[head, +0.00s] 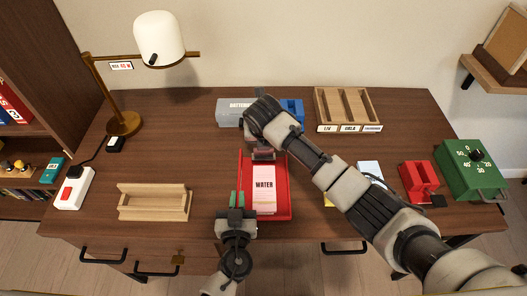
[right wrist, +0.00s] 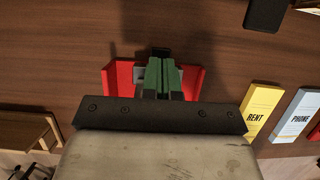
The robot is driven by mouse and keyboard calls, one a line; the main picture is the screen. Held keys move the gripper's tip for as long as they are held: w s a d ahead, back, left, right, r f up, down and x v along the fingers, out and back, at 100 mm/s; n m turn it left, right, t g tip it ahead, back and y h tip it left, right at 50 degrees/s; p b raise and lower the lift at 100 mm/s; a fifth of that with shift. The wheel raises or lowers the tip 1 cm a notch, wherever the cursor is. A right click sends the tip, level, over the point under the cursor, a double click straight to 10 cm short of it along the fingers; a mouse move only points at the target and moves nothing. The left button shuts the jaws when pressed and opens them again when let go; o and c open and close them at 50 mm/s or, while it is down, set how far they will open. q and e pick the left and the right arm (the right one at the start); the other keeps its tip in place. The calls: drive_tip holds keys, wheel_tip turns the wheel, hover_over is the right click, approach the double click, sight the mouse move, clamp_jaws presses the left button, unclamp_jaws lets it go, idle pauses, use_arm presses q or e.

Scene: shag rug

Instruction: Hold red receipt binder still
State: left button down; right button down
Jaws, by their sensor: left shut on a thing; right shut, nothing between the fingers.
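The red receipt binder (head: 282,207) lies open on the desk, with a pink and white slip marked WATER (head: 264,190) in it. My left gripper (head: 237,200) comes from the front edge and is shut on the binder's left edge. My right gripper (head: 263,154) is shut and empty over the binder's back end. In the right wrist view its green fingers (right wrist: 160,78) are together, with red binder parts (right wrist: 192,80) on both sides. Whether they touch the binder is not clear. My right arm hides some of the desk to the right.
A wooden tray (head: 153,203) stands left of the binder. Behind are a grey batteries box (head: 229,113) and a wooden sorter (head: 346,107). A red holder (head: 418,181) and green timer box (head: 470,170) stand right. RENT (right wrist: 262,108) and PHONE (right wrist: 303,115) slips lie beside the binder.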

drive_tip(key=shift+r, duration=0.15)
drive_tip(key=shift+r, duration=0.7)
wheel_tip(320, 180, up, 14)
drive_tip(key=shift+w+f, duration=0.1)
idle(0.4)
use_arm(q)
drive_tip(key=c, duration=1.2)
unclamp_jaws()
drive_tip(key=shift+o, duration=0.2)
